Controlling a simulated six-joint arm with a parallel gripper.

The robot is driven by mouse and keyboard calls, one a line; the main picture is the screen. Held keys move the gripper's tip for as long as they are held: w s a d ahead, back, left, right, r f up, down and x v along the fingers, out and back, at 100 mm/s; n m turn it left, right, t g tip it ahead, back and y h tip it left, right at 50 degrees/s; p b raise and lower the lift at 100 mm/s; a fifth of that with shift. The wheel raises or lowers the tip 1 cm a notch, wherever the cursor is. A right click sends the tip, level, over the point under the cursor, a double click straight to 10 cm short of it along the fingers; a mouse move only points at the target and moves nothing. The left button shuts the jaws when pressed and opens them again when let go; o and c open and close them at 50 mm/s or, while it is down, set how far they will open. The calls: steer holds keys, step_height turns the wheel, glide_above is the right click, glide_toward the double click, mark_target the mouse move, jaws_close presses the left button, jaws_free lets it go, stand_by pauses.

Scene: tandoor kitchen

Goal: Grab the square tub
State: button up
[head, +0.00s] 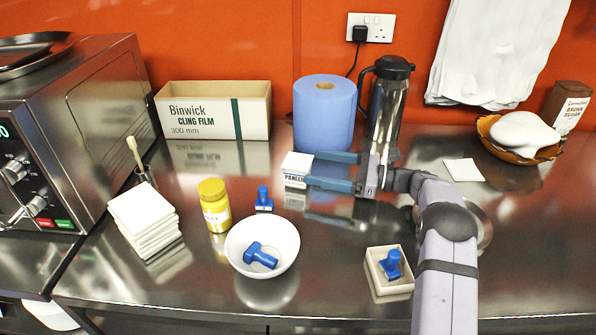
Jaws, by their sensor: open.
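A small white square tub (294,169) with dark lettering that seems to read "Paneer" stands on the steel counter, in front of the blue paper roll. My gripper (309,167) reaches in from the right and is open, with its blue fingers pointing left. The fingertips are at the tub's right part, one finger towards the back and one towards the front. The near fingertip overlaps the tub's lower right in the picture. I cannot tell whether either finger touches the tub. A cream square open tray (377,288) with a blue stamp-like piece (391,263) in it stands at the front right.
The blue roll (324,112) and a steel jug (388,105) stand close behind my gripper. A cling film box (213,110) is at the back left. A white bowl (262,236), another blue piece (264,199), a yellow jar (215,206) and stacked white tiles (144,217) stand in front and left.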

mark_target(298, 161)
steer(key=shift+p+x, duration=0.85)
steer(key=shift+x, duration=2.4)
steer(key=shift+s+f, duration=0.1)
steer(key=shift+s, duration=0.1)
steer(key=c, duration=1.2)
steer(key=shift+c, duration=0.7)
step_height(298, 161, up, 10)
steer(key=shift+r+b, duration=0.1)
steer(key=shift+b, duration=0.4)
